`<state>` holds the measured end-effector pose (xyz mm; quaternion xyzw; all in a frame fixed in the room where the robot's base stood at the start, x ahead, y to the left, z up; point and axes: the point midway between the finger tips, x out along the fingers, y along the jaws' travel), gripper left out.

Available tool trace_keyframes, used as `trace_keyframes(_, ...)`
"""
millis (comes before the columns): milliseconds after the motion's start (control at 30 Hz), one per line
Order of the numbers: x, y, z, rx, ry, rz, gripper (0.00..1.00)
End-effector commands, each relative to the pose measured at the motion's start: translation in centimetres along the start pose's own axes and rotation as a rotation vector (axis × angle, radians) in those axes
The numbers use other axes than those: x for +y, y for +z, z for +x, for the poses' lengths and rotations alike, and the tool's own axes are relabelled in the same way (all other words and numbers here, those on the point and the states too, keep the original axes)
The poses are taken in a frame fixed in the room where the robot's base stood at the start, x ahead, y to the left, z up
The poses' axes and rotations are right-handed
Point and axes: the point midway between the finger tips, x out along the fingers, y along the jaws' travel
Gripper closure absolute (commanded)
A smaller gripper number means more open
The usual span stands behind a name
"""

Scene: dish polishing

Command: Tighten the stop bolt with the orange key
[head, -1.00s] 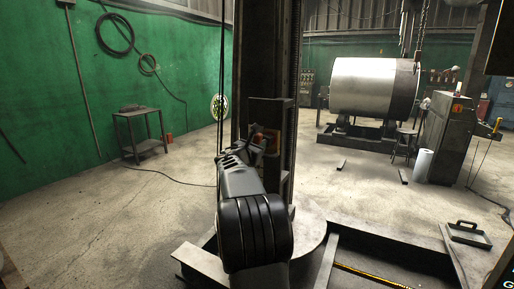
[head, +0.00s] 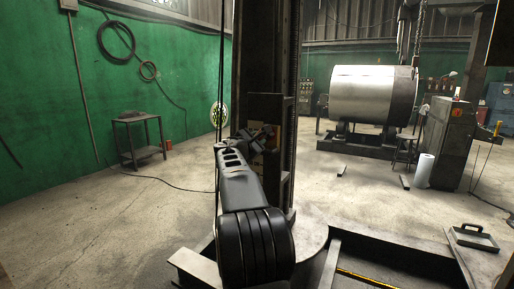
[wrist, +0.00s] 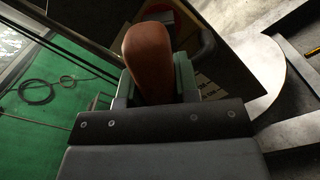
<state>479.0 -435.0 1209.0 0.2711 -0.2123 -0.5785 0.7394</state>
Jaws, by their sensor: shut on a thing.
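The orange key shows in the wrist view as a rounded orange-brown handle (wrist: 148,58), standing between the jaws of my gripper (wrist: 152,82). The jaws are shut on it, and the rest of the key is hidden. In the head view my gripper (head: 262,138) is small and dark, in front of the lower part of a tall dark column (head: 265,60). The key is hard to make out there. I cannot pick out the stop bolt in either view.
A boxy bracket (head: 284,105) on the column stands close behind my gripper. A dark floor frame (head: 390,250) lies to the right. A small metal table (head: 138,120) stands by the green wall. A large metal drum (head: 370,92) is at the back right. Open concrete floor lies left.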

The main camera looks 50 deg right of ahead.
Motion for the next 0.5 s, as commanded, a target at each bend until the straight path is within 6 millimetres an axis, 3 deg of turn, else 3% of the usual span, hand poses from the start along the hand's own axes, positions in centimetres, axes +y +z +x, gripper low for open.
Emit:
trace_keyframes(333, 0.19, 0.17, -0.09, -0.002, 0.005, 0.033, 1.00)
trace_keyframes(500, -0.11, -0.18, -0.11, -0.003, 0.007, 0.183, 1.00)
